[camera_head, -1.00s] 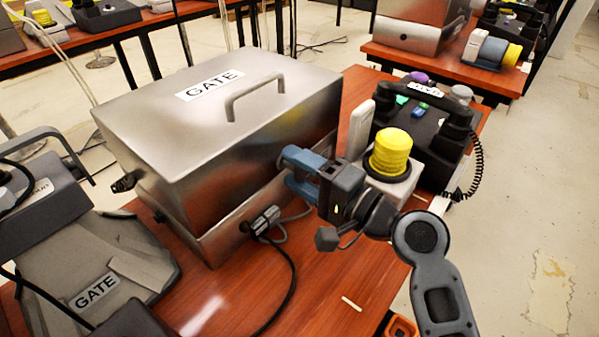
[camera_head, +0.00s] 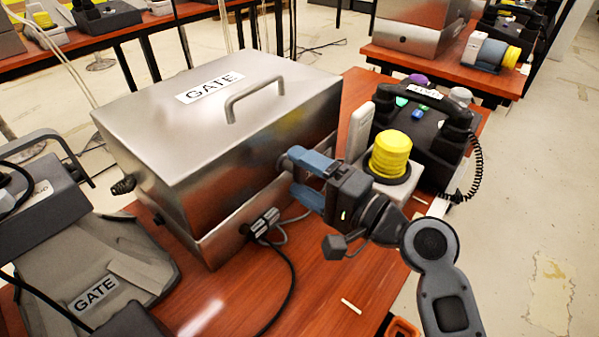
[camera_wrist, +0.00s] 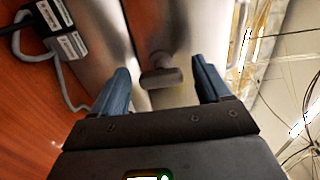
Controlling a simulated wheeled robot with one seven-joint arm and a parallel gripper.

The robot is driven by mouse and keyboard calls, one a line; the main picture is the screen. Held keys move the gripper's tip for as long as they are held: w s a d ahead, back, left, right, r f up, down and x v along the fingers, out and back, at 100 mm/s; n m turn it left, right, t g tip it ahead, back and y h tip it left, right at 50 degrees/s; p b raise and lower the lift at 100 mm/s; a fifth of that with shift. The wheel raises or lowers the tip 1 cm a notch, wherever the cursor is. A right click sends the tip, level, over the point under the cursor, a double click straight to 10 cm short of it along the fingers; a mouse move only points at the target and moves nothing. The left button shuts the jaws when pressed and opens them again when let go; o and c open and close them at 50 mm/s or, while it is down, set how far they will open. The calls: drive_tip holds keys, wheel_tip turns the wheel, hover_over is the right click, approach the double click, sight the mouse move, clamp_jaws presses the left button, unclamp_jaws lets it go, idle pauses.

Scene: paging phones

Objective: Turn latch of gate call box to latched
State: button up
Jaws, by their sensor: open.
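The gate call box (camera_head: 190,130) is a closed brushed-steel case with a GATE label and a handle on its lid. It stands on the wooden table at the left of the head view. Its latch (camera_wrist: 160,76) shows in the wrist view as a small grey tab at the seam between lid and base. My gripper (camera_head: 287,172) is open at the box's right-hand front side. In the wrist view, its two blue fingers stand on either side of the latch, with gaps to it. In the head view, my gripper hides the latch.
A cable plug (camera_head: 262,222) with grey and black cables sits on the box front, left of my gripper. A yellow beacon (camera_head: 391,153) and a black telephone (camera_head: 425,130) stand close to the right. A grey GATE unit (camera_head: 95,270) lies front left. Bare tabletop (camera_head: 320,275) shows in front.

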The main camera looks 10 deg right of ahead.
drive_tip(key=v, duration=0.6)
drive_tip(key=shift+s+d, duration=0.2)
drive_tip(key=shift+s, duration=0.05)
drive_tip(key=shift+d, duration=0.1)
